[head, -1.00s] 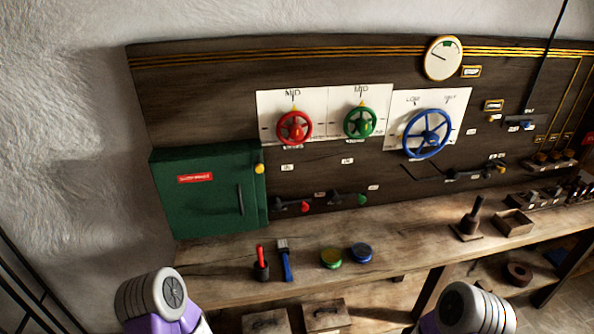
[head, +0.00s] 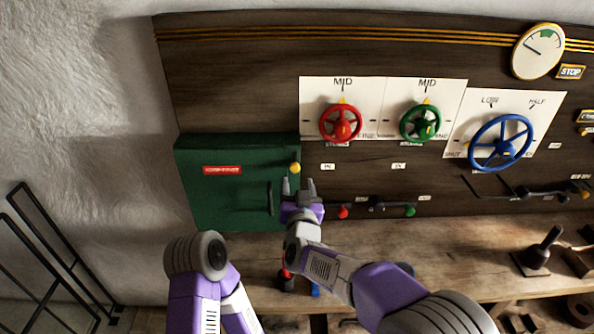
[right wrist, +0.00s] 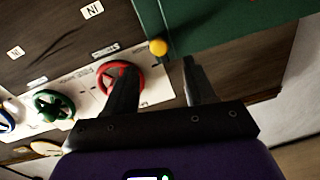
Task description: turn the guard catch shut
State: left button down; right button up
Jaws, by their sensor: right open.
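The green guard box (head: 220,190) with a red label is fixed at the left end of the dark panel, its door closed flat. The catch's yellow knob (head: 295,168) sits at the box's upper right edge. My right gripper (head: 298,187) is open and empty, just below the knob, with its fingers pointing up at it. In the right wrist view the knob (right wrist: 158,47) shows beyond and between the two fingertips, apparently not touched. The catch's lever behind the knob is hard to make out. My left arm shows at lower left, but its gripper is out of view.
The red wheel (head: 341,123), green wheel (head: 420,122) and blue wheel (head: 500,143) are right of the box. A dark door handle (head: 270,198) and a red-knobbed lever (head: 343,212) flank my right gripper. The bench (head: 450,250) runs below; my arm partly hides tools on it.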

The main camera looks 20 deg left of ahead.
aim_at(295, 169)
jog(key=shift+x, duration=3.15)
jog(key=shift+f, duration=0.15)
grip_shut()
jog(key=shift+p, duration=0.35)
